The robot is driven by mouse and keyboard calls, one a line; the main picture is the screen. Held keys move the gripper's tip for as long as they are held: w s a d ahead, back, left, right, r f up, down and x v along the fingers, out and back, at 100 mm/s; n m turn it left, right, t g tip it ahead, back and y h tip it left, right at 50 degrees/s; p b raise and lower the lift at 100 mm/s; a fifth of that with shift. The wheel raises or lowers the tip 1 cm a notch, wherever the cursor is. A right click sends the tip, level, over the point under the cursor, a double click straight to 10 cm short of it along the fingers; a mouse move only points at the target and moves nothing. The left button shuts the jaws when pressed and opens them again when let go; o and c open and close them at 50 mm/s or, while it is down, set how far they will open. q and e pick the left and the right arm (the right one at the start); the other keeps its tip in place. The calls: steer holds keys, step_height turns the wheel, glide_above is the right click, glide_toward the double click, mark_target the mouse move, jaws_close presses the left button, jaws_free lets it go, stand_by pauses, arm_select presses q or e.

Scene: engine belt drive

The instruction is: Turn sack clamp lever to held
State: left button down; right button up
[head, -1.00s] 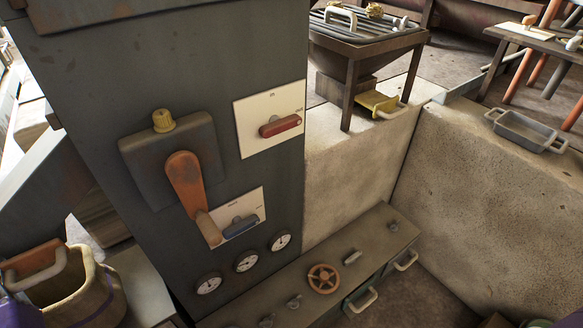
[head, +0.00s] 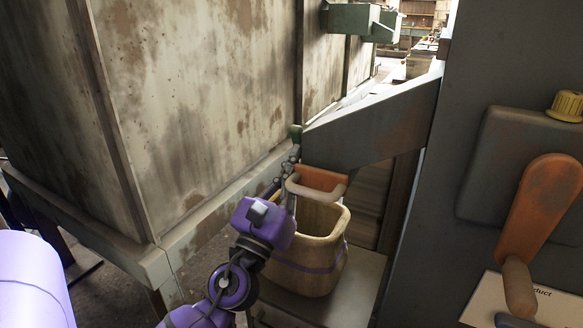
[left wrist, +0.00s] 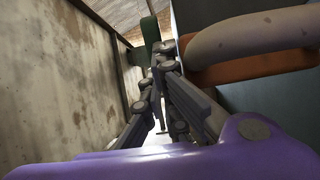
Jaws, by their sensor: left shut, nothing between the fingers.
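A tan sack-like container (head: 312,262) stands open under the grey chute (head: 375,125). An orange piece (head: 318,178) with a pale rounded bar (head: 308,189) sits at its mouth; both also show at the upper right in the left wrist view, orange (left wrist: 255,68) and bar (left wrist: 250,38). A small green part (head: 296,131) is at the chute's lower left edge; a green part (left wrist: 150,32) also shows ahead of the fingers in the wrist view. I cannot tell which part is the clamp lever. My left gripper (head: 293,158) is shut and empty, left of the orange piece, its tips just below the green part.
A large stained panel wall (head: 200,110) stands close on the left. On the right is a dark cabinet (head: 455,150) with an orange crank handle (head: 538,200) and a yellow knob (head: 566,106). The container stands on a grey ledge (head: 345,290).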

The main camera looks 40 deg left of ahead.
steer(key=shift+s+d, duration=0.15)
steer(key=shift+s, duration=0.45)
steer(key=shift+w, duration=0.2)
steer(key=shift+w+a+f, duration=0.1)
steer(key=shift+w+a, duration=0.15)
steer(key=shift+w, duration=0.15)
steer(key=shift+s+d, duration=0.1)
steer(key=shift+s, duration=0.1)
steer(key=shift+s+d, duration=0.2)
steer(key=shift+s, duration=0.2)
steer(key=shift+w, duration=0.1)
steer(key=shift+w+a, duration=0.3)
steer(key=shift+w, duration=0.2)
steer(key=shift+s, duration=0.2)
